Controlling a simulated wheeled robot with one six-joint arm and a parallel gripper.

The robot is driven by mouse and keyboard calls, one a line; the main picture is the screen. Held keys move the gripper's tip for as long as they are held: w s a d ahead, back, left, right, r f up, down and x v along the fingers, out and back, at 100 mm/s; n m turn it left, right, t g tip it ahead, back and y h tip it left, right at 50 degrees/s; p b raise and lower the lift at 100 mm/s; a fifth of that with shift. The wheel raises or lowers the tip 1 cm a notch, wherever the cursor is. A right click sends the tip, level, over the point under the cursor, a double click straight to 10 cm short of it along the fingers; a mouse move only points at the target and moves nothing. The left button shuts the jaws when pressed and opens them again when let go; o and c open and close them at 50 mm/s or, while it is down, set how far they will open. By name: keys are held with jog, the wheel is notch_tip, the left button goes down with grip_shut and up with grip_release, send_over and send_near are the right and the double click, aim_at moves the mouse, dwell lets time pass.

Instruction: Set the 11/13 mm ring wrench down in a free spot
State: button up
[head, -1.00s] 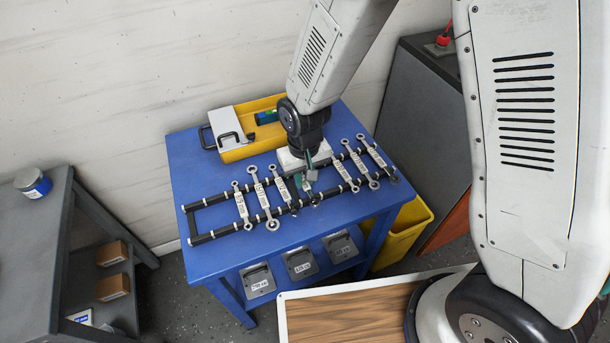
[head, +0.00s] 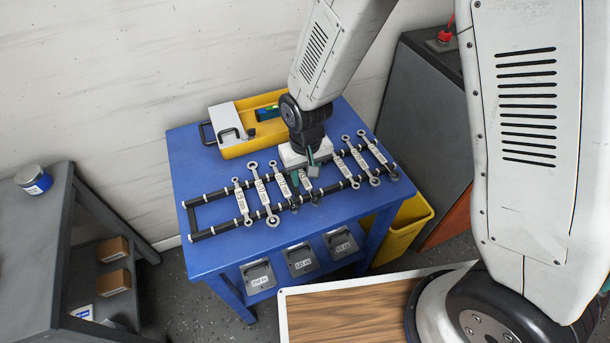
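My gripper (head: 305,173) points down over the middle of the rack on the blue table. Its two fingers stand apart, with a small gap between them. A ring wrench (head: 306,185) with a pale label lies on the rack rails just below and between the fingers. Its upper end is partly hidden by the gripper. I cannot read its label, so I cannot confirm that it is the 11/13 mm one. The black rack (head: 210,199) has two rails and holds several similar wrenches. A wrench (head: 284,187) lies close to its left, and another (head: 342,168) farther to its right.
A yellow tool case (head: 235,150) stands behind the rack on the blue table (head: 185,160). The left end of the rack is bare. Grey labelled boxes (head: 300,260) sit on the lower shelf. A yellow bin (head: 405,228) stands at the right, and a grey bench (head: 30,235) at the left.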

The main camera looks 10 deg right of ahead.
aim_at(306, 181)
notch_tip(306, 181, up, 11)
dwell(0.3)
jog(key=s+d+r+m, duration=0.1)
jog(key=s+d+r, duration=0.2)
jog(key=d+r, duration=0.55)
jog(key=s+d+r+m, duration=0.1)
jog(key=s+d+r, duration=0.4)
jog(key=s, duration=0.3)
jog(key=s+d+r+m+t, duration=0.1)
jog(key=s+d+r, duration=0.4)
jog(key=s+d, duration=0.2)
jog(key=shift+s+r, duration=0.15)
jog(key=shift+s, duration=0.65)
